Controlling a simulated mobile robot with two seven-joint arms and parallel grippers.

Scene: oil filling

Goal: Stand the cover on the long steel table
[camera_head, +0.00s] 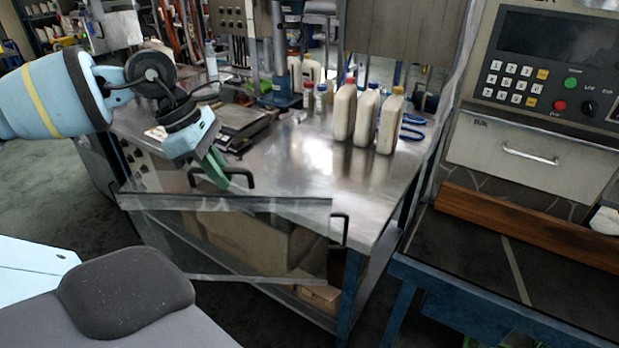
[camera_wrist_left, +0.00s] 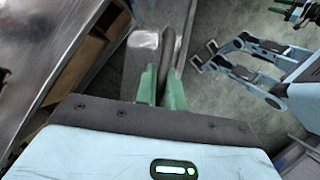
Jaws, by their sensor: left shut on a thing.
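The cover (camera_head: 262,204) is a clear panel with grey top and bottom strips and black handles. It hangs tilted in front of the front side of the long steel table (camera_head: 290,165), its top strip overlapping the table's front edge in the picture. My left gripper (camera_head: 219,170) has green fingers, shut on the cover's left handle. The left wrist view shows the fingers (camera_wrist_left: 163,88) around the dark handle (camera_wrist_left: 169,50). The cover's other handle (camera_head: 339,231) is free at the right end.
Several cream bottles (camera_head: 366,117) stand at the back right of the table. A dark flat device (camera_head: 241,122) lies at the back left. The middle and front right of the top are bare. A blue-framed bench (camera_head: 480,270) stands to the right.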

